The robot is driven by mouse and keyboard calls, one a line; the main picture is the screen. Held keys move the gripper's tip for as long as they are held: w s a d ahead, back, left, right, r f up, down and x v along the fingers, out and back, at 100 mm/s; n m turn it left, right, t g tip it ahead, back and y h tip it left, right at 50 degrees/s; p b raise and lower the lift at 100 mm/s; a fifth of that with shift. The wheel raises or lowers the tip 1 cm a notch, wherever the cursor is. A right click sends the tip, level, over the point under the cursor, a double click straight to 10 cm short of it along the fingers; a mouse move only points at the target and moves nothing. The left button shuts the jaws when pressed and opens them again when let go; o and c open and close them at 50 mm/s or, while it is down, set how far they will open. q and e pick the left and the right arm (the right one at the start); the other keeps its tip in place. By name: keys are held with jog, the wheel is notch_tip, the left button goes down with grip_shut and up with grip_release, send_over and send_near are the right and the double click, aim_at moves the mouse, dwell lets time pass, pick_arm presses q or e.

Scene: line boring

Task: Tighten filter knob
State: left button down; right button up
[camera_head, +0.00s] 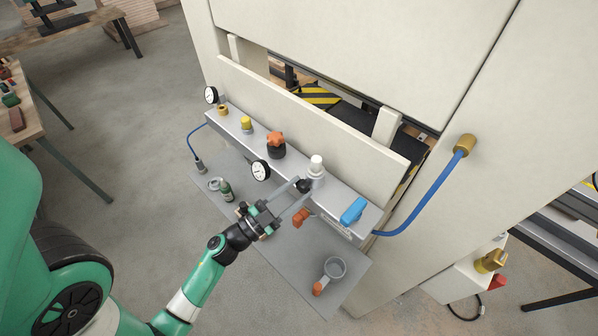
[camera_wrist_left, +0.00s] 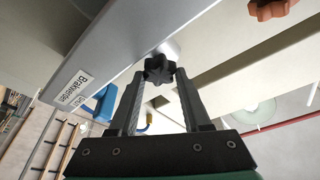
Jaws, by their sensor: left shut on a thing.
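A black star-shaped knob (camera_head: 304,186) sits on the front of the grey manifold rail, just below a silver fitting with a white cap (camera_head: 316,166). My left gripper (camera_head: 299,190) reaches up to it from below left, its fingertips on either side of the knob. In the left wrist view the knob (camera_wrist_left: 158,69) lies between the tips of the two grey fingers (camera_wrist_left: 158,80), which are shut on it. My right gripper is not in view.
The grey rail (camera_head: 230,129) also carries an orange knob (camera_head: 276,139), a yellow-topped fitting (camera_head: 246,123), gauges and a blue lever (camera_head: 353,211). The cream machine wall stands behind.

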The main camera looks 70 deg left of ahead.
pick_arm(q)
jog(key=c, duration=0.8)
grip_release()
jog(key=shift+r+m, duration=0.15)
jog(key=shift+m, duration=0.75)
jog(key=o, duration=0.4)
jog(key=shift+f, duration=0.2)
jog(key=s+d, duration=0.1)
jog(key=s, duration=0.1)
jog(key=s+d, duration=0.1)
jog(key=s, duration=0.1)
jog(key=s+d, duration=0.1)
jog(key=s, duration=0.1)
jog(key=shift+s, duration=0.15)
jog(key=shift+h, duration=0.4)
